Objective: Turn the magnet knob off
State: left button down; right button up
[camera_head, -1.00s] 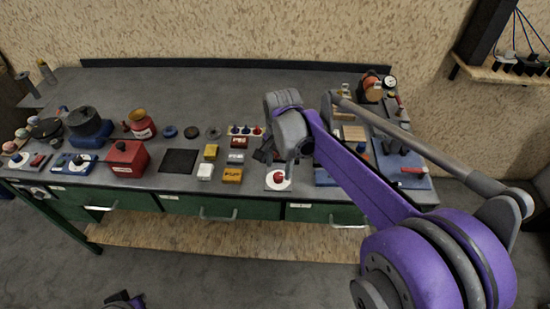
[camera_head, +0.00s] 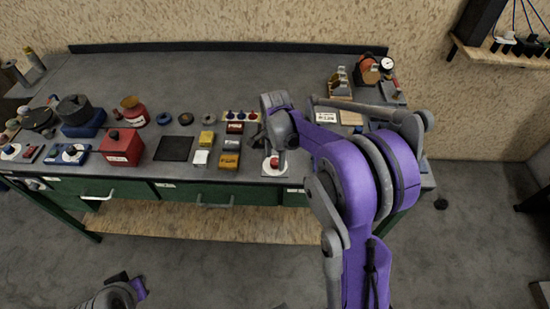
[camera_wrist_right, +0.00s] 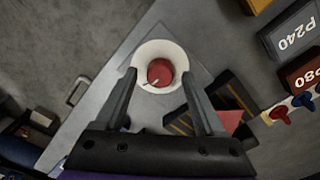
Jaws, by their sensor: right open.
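A red knob (camera_head: 273,163) on a round white dial sits near the front edge of the bench; no label on it is readable. It also shows in the right wrist view (camera_wrist_right: 160,72), with a pale pointer mark toward its lower left. My right gripper (camera_wrist_right: 158,80) is open, its two fingers on either side of the white dial in that view. Contact cannot be made out. In the head view my right gripper (camera_head: 267,145) is right at the knob, partly hidden by its wrist. Part of my left arm (camera_head: 118,292) shows at the bottom left; its jaws are unclear.
Yellow, white and red blocks (camera_head: 229,160) stand just left of the knob, with a rack of small red and blue knobs (camera_head: 240,116) behind. A red box (camera_head: 121,148) and a black pad (camera_head: 174,148) lie farther left. The bench's back middle is clear.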

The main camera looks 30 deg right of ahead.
jog(key=shift+f, duration=0.25)
grip_shut()
